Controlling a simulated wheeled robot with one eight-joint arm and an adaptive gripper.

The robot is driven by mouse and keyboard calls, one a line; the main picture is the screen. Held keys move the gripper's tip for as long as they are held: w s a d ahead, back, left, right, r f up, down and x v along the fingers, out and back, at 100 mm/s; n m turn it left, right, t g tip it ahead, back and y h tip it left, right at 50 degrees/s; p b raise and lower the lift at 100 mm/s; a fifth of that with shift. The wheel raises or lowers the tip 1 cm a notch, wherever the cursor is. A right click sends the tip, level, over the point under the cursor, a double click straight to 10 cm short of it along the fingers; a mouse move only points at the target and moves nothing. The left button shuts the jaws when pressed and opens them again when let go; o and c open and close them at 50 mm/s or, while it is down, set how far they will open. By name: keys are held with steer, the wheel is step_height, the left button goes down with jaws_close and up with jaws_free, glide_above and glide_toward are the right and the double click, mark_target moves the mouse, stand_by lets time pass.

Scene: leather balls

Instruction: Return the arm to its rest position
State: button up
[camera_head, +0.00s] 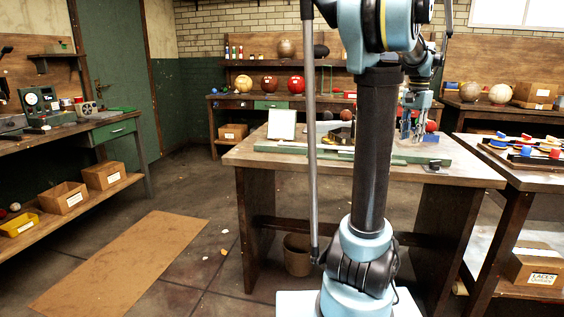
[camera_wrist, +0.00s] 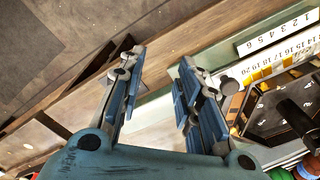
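My gripper (camera_head: 412,132) hangs over the right part of the middle workbench (camera_head: 275,157) in the head view, at the end of my arm. In the wrist view, the two blue-grey fingers of my gripper (camera_wrist: 158,66) stand apart with nothing between them. The bench edge and the floor show beyond the fingertips. My arm's black column and blue joints hide part of the bench in the head view.
A green-edged board (camera_head: 330,153), a white panel (camera_head: 282,124) and a dark numbered holder (camera_wrist: 275,108) are on the bench. A side table (camera_head: 540,178) with coloured pieces stands at right. A brown mat (camera_head: 125,262) lies on open floor at left.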

steer(key=s+a+f+n, duration=0.2)
steer(key=s+a, duration=0.1)
steer(key=a, duration=0.3)
steer(key=s+a+f+n, duration=0.1)
steer(key=s+a+f, duration=0.15)
steer(key=a, duration=0.35)
steer(key=s+a+f+n+t, duration=0.1)
steer(key=s+a+f+n, duration=0.3)
steer(key=s+a+f, duration=0.4)
steer(key=s+a+f+n, duration=0.4)
steer(key=s+a+f, duration=0.3)
steer(key=f, duration=0.5)
steer(key=shift+s+a+n+t, duration=0.35)
steer(key=shift+s+n+t, duration=0.05)
steer(key=shift+s, duration=0.4)
steer(key=shift+c, duration=0.6)
